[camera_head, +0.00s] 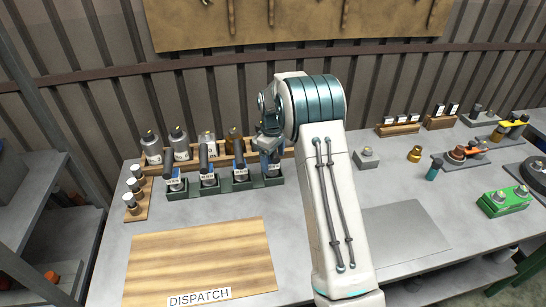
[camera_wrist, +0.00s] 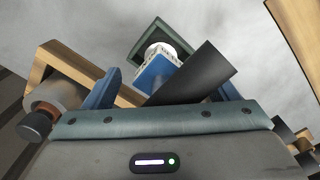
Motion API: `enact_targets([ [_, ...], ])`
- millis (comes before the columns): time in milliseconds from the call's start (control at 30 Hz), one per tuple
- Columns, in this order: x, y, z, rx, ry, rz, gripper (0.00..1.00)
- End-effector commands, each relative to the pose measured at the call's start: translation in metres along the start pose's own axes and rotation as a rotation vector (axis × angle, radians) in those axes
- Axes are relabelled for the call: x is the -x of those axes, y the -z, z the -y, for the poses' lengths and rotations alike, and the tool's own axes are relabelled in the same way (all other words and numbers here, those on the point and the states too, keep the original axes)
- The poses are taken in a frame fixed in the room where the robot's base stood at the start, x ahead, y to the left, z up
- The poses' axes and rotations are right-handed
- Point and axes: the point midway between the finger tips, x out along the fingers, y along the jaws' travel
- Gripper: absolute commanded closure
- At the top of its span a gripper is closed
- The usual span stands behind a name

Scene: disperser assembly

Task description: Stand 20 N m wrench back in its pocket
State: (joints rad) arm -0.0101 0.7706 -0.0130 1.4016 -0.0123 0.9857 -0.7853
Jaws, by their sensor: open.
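A green rack (camera_head: 226,190) stands on the bench at left of centre, holding a row of wrenches with dark handles and small white labels. My gripper (camera_head: 268,150) is over the rack's right end and hides much of the rightmost wrench there. In the wrist view, a wrench (camera_wrist: 190,75) with a black handle and a blue, white-labelled body stands in a green square pocket (camera_wrist: 180,40). It lies between the spread blue fingers of my gripper (camera_wrist: 168,88). The gripper is open, and I cannot tell whether a finger touches the wrench. The labels are too small to read surely.
Several bottles (camera_head: 178,140) stand in a wooden rack behind the green one. A small wooden rack with capped jars (camera_head: 131,202) is at the left. The wooden DISPATCH board (camera_head: 200,260) in front is empty. A grey plate (camera_head: 405,238) and a green box (camera_head: 504,202) are at the right.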

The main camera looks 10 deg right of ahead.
Motion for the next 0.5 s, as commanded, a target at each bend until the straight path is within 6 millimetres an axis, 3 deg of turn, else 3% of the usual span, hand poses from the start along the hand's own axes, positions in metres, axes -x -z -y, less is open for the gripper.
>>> enact_targets([
  [233, 0.016, 0.001, -0.001, 0.000, -0.003, -0.003, 0.20],
  [500, 0.074, 0.001, -0.001, -0.001, -0.004, -0.004, 0.20],
])
